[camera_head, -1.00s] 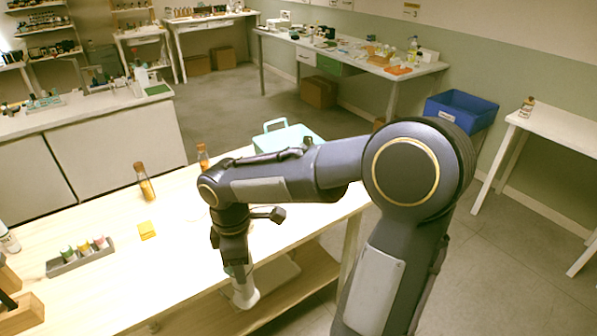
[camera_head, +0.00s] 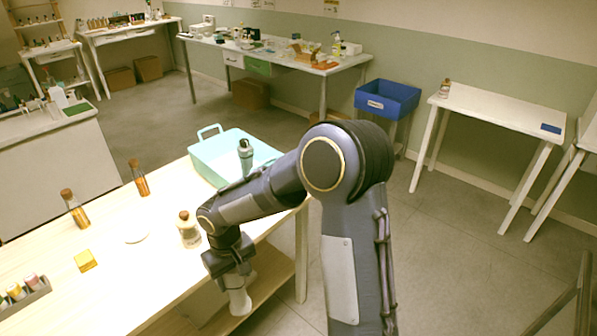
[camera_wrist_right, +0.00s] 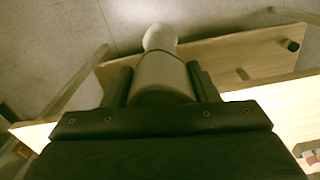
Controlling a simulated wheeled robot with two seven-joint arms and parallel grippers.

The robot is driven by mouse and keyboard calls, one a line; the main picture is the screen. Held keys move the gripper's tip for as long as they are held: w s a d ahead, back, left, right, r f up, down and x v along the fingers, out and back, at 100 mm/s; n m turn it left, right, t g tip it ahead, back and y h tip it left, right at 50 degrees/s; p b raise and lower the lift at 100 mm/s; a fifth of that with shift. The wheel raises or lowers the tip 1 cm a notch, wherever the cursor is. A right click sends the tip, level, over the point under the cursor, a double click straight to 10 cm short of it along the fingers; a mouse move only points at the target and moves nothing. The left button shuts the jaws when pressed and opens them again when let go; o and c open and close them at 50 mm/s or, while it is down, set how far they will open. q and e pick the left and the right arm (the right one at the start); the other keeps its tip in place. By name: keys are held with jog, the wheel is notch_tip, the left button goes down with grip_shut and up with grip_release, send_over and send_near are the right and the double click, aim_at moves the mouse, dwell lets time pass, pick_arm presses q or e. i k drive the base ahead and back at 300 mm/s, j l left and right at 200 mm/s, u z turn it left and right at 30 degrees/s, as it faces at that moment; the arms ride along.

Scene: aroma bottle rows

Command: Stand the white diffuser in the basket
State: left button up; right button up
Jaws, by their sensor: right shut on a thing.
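The white diffuser (camera_head: 238,297) hangs below my right gripper (camera_head: 233,272) in the head view, beside the front edge of the light wooden table. My right gripper is shut on it. In the wrist view the white diffuser (camera_wrist_right: 158,70) sits between the two dark fingers of my right gripper (camera_wrist_right: 160,84), over the floor and a lower shelf. The pale teal basket (camera_head: 208,168) stands at the table's far right end, with its handle raised at the left. A grey-green bottle (camera_head: 246,155) shows at the basket; my arm partly covers that area. My left gripper is not in view.
On the table (camera_head: 150,280) stand a cork-topped bottle (camera_head: 188,229) near my arm, two amber bottles (camera_head: 75,209) (camera_head: 140,178), a white disc (camera_head: 136,236), a yellow block (camera_head: 85,261) and a rack of small bottles (camera_head: 22,298). A blue bin (camera_head: 388,97) is farther back.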

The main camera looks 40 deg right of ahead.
aim_at(229, 166)
jog(key=l+z, duration=0.1)
jog(key=z, duration=0.75)
jog(key=i+l+z, duration=0.1)
jog(key=z, duration=0.3)
jog(key=i+z, duration=0.1)
jog(key=z, duration=0.35)
jog(key=i+z, duration=0.1)
jog(key=z, duration=0.3)
jog(key=i+j+z, duration=0.15)
jog(key=i, duration=2.05)
jog(key=i+u, duration=0.3)
jog(key=i, duration=0.15)
jog(key=i+u, duration=0.3)
jog(key=i, duration=0.2)
jog(key=i+l+u, duration=0.1)
jog(key=i+u, duration=0.2)
jog(key=i, duration=0.15)
jog(key=i+l+u, duration=0.3)
jog(key=i, duration=0.15)
jog(key=i+u, duration=0.15)
jog(key=u, duration=0.25)
jog(key=i+u, duration=0.15)
jog(key=u, duration=0.3)
jog(key=i+l+u, duration=0.1)
jog(key=u, duration=0.3)
jog(key=i+l+u, duration=0.1)
jog(key=u, duration=0.35)
jog(key=i+l+u, duration=0.15)
jog(key=u, duration=0.25)
